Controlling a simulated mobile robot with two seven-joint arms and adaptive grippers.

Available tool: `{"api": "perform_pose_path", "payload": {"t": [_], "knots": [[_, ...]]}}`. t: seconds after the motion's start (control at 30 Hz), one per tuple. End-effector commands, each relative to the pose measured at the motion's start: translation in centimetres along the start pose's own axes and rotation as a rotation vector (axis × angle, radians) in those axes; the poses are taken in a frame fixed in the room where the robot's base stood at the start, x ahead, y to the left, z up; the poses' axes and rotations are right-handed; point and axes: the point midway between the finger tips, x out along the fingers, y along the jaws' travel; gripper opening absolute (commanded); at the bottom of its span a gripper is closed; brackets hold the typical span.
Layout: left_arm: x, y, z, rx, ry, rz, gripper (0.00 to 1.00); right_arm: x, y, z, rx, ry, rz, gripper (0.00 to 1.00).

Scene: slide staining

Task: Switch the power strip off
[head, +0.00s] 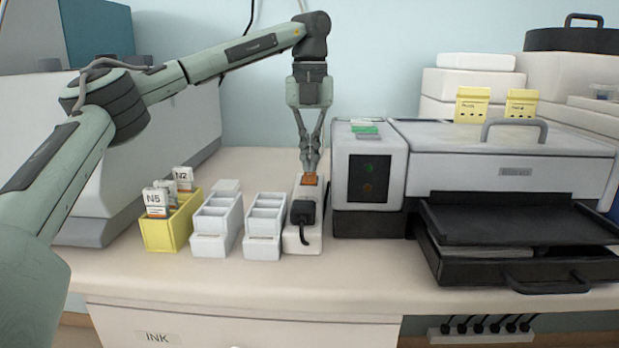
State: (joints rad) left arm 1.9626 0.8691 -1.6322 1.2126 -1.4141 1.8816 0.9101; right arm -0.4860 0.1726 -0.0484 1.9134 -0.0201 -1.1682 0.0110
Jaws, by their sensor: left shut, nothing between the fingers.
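The power strip (302,238) is a white block on the counter, just left of the printer-like machine. A black plug (303,211) with a cable sits in its near part. An orange switch (310,179) shows at its far end. My left gripper (310,168) points straight down with its fingers shut and empty, its tips at or just above the orange switch. I cannot tell whether they touch it, or which way the switch is set. My right gripper does not show.
White racks (215,225) (264,226) and a yellow box (170,223) with labelled packs stand left of the strip. The machine (500,160) with black trays (510,220) stands close on the right. Another strip with several plugs (480,333) hangs below the counter edge.

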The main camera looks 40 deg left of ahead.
Motion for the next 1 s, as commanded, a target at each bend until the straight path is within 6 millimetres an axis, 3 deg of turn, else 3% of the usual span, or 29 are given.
{"api": "perform_pose_path", "payload": {"t": [0.7,1.0], "knots": [[1.2,0.0,0.0,0.000,0.001,0.000,0.00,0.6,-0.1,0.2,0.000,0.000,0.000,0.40],[-0.2,0.0,0.0,0.000,0.001,0.000,0.00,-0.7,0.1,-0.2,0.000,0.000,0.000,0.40]]}}
